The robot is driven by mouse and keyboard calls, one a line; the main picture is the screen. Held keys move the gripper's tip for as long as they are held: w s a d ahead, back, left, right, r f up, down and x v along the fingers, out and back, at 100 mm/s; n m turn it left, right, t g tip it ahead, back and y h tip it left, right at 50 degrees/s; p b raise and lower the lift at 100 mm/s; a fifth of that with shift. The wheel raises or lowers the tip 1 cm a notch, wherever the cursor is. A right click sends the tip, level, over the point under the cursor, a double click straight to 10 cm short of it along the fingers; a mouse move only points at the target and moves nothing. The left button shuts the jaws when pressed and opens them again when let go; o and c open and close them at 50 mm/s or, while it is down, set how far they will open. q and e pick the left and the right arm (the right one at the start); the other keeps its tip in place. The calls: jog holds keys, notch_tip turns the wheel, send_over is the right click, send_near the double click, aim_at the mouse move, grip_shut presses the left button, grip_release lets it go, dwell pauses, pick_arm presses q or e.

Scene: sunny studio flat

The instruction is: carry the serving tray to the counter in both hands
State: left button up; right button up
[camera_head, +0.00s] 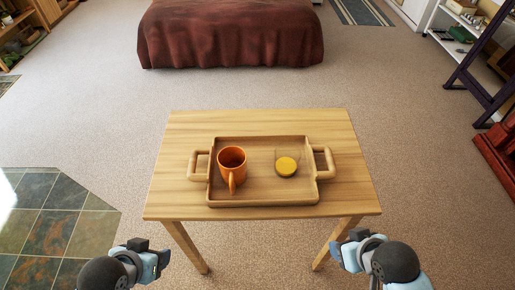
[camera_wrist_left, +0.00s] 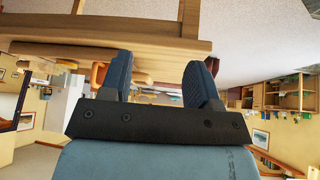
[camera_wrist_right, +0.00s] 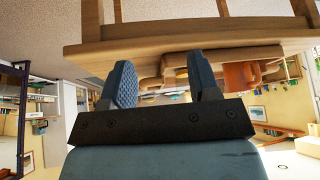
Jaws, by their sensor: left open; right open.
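The wooden serving tray (camera_head: 258,187) lies flat on a small wooden table (camera_head: 260,122), with a loop handle at its left end (camera_head: 196,165) and right end (camera_head: 325,162). An orange mug (camera_head: 231,158) stands upright in its left half, and a clear glass with yellow-orange content (camera_head: 287,166) in its right half. My left gripper (camera_wrist_left: 157,68) is open and empty, in front of and left of the table. My right gripper (camera_wrist_right: 160,72) is open and empty, in front of and right of it. Both are apart from the tray.
A bed with a dark red cover (camera_head: 230,35) stands beyond the table. Carpet (camera_head: 90,110) is clear around the table. Dark tiles (camera_head: 60,215) lie at left. Shelving (camera_head: 450,45) and a red wooden piece (camera_head: 497,150) stand at right. No counter is clearly identifiable.

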pick_arm(q)
notch_tip(320, 180, up, 5)
jog(key=p, duration=0.2)
pick_arm(e)
notch_tip(320, 180, up, 7)
jog(key=w+a+g+p, duration=0.2)
jog(key=w+a+f+g, duration=0.1)
jog(key=w+a+g, duration=0.3)
jog(key=w, duration=0.9)
pick_arm(q)
jog(key=n+g, duration=0.2)
send_near(191, 163)
jog(key=s+a+r, duration=0.1)
jog(key=s+r, duration=0.1)
pick_arm(e)
jog(key=m+h, duration=0.2)
jog(key=h, duration=0.2)
send_near(330, 156)
notch_tip(330, 156, up, 2)
jog(key=a, duration=0.1)
pick_arm(q)
jog(key=shift+w+a+n+h, duration=0.1)
jog(key=shift+w+n+h, duration=0.2)
jog(key=shift+w+h, duration=0.1)
pick_arm(e)
jog(key=shift+d+r+m, duration=0.2)
jog(key=shift+r+m, duration=0.1)
